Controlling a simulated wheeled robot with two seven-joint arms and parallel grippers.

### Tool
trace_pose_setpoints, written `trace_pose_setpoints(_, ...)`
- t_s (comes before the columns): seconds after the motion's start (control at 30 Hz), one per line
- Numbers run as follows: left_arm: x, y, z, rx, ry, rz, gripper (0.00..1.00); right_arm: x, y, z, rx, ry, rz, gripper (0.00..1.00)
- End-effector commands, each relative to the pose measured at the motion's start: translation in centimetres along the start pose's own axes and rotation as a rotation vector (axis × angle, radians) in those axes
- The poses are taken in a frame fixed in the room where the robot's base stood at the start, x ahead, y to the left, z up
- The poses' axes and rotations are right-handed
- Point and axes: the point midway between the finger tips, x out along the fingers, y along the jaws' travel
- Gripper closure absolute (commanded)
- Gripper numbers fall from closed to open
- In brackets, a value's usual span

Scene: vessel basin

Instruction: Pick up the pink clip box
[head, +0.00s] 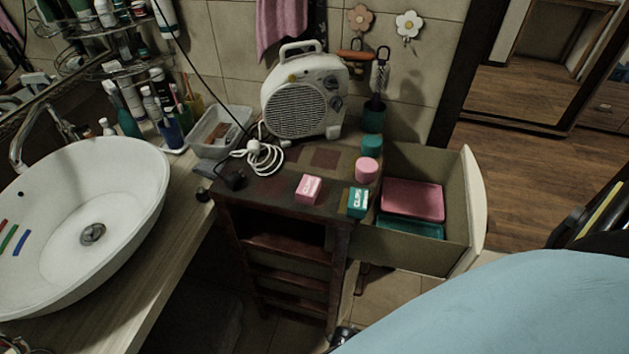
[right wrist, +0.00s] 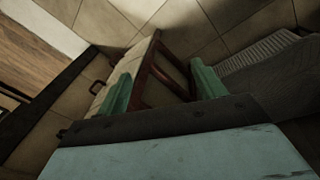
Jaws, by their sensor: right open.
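The pink clip box (head: 310,189) sits on the top of the dark wooden cabinet (head: 262,197), near its front edge, with a white label on its front. A teal clip box (head: 357,202) stands just to its right. My right gripper (right wrist: 163,82) shows in the right wrist view with its two green fingers apart and nothing between them. A brown wooden frame and tiles lie beyond the fingers, and no clip box shows in that view. I cannot make out my right fingertips in the head view. My left gripper is not in view.
Pink (head: 367,169) and teal (head: 371,145) round containers stand behind the teal box. A fan heater (head: 304,98) and its white cable (head: 262,157) are at the back.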

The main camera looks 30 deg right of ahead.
Motion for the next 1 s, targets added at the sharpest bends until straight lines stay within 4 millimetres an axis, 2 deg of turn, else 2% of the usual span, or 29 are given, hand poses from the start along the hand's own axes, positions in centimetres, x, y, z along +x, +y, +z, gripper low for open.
trace_pose_setpoints(0.03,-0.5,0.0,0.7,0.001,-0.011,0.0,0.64,-2.7,0.5,-5.1,0.032,0.044,0.062,0.31)
trace_pose_setpoints(0.1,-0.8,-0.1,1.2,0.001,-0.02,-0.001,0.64,-6.5,1.4,-10.5,0.107,0.097,0.162,0.31)
trace_pose_setpoints(0.17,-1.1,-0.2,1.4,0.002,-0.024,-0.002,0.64,-10.4,2.3,-14.7,0.191,0.157,0.25,0.31)
trace_pose_setpoints(0.2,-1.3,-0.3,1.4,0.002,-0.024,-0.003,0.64,-13.3,2.9,-17.2,0.258,0.205,0.306,0.31)
trace_pose_setpoints(0.23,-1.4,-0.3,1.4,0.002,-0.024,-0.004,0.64,-15.6,3.3,-19.0,0.314,0.245,0.346,0.31)
trace_pose_setpoints(0.27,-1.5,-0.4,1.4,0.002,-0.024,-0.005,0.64,-18.0,3.7,-20.5,0.374,0.287,0.384,0.31)
trace_pose_setpoints(0.3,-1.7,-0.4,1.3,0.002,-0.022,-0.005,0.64,-21.1,4.2,-22.2,0.456,0.344,0.428,0.31)
trace_pose_setpoints(0.4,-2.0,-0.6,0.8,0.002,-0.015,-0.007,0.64,-28.5,5.1,-24.9,0.671,0.486,0.507,0.31)
trace_pose_setpoints(0.5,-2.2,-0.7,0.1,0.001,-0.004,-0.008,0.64,-34.2,5.7,-25.8,0.863,0.601,0.547,0.31)
trace_pose_setpoints(0.53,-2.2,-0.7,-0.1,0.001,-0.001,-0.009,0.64,-35.5,5.8,-25.9,0.912,0.629,0.553,0.31)
trace_pose_setpoints(0.63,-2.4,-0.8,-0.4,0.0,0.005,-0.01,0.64,-38.6,6.1,-25.7,1.035,0.694,0.563,0.31)
trace_pose_setpoints(0.73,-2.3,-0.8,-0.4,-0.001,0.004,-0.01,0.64,-39.8,6.4,-25.6,1.098,0.725,0.568,0.31)
trace_pose_setpoints(0.83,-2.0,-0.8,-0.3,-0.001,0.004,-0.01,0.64,-39.4,7.3,-25.8,1.113,0.736,0.571,0.31)
trace_pose_setpoints(1.0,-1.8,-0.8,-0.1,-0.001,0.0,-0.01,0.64,-37.2,9.7,-26.5,1.111,0.73,0.576,0.31)
